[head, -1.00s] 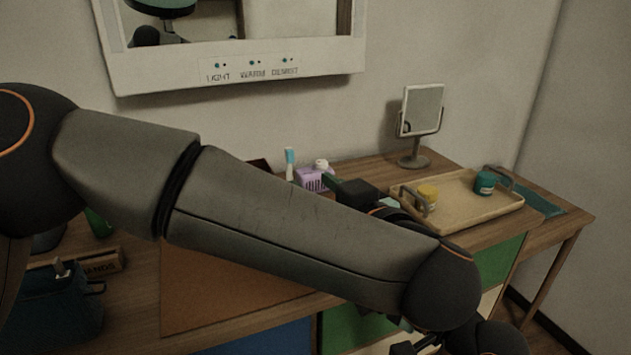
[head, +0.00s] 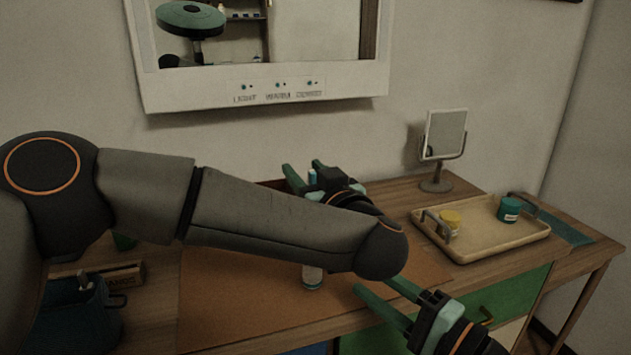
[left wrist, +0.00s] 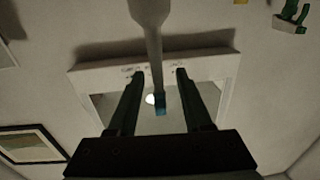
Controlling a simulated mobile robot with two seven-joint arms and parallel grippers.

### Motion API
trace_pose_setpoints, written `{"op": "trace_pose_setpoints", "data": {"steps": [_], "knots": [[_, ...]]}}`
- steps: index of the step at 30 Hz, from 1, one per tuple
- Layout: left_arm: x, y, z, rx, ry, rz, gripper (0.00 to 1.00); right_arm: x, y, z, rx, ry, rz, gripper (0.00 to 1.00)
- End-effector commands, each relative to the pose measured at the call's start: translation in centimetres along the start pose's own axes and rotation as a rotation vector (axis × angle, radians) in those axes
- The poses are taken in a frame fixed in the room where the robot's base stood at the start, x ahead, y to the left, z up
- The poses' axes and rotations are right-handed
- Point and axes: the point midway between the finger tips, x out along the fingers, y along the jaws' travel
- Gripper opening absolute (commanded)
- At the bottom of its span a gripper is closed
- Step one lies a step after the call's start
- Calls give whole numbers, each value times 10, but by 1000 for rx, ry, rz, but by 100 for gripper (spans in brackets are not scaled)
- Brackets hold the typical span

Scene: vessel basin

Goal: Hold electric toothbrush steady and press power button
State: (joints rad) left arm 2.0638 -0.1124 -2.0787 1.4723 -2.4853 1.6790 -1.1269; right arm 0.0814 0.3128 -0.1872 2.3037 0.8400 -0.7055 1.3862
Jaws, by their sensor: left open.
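The electric toothbrush stands upright. In the head view its blue brush head (head: 312,178) shows above my left arm and its white base (head: 312,277) below; my arm hides the middle, including any power button. My left gripper (head: 303,168) is open, with its green fingers around the level of the brush head. In the left wrist view, the grey toothbrush (left wrist: 152,30) passes between the open fingers (left wrist: 158,76), which do not appear closed on it. My right gripper (head: 376,288) is open and empty at the lower right, right of the toothbrush base.
A brown mat (head: 230,300) covers the table's front middle. A tray (head: 480,250) with yellow and teal jars and a small standing mirror (head: 443,135) are on the right. A blue container (head: 80,315) stands left. A wall mirror cabinet (head: 260,90) hangs behind.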

Motion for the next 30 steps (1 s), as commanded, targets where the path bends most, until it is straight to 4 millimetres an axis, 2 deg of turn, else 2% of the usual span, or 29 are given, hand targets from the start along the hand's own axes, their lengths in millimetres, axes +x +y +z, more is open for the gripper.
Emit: {"op": "trace_pose_setpoints", "data": {"steps": [11, 25, 30], "knots": [[7, 0, 0, 1, 0, 0, 50, 0, 0, 0, 0, 0, 0, 50], [6, 0, 0, 1, 0, 0, 0, 0, 0, 0, 0, 0, 0, 50], [6, 0, 0, 1, 0, 0, 0, 0, 0, 0, 0, 0, 0, 50]]}}
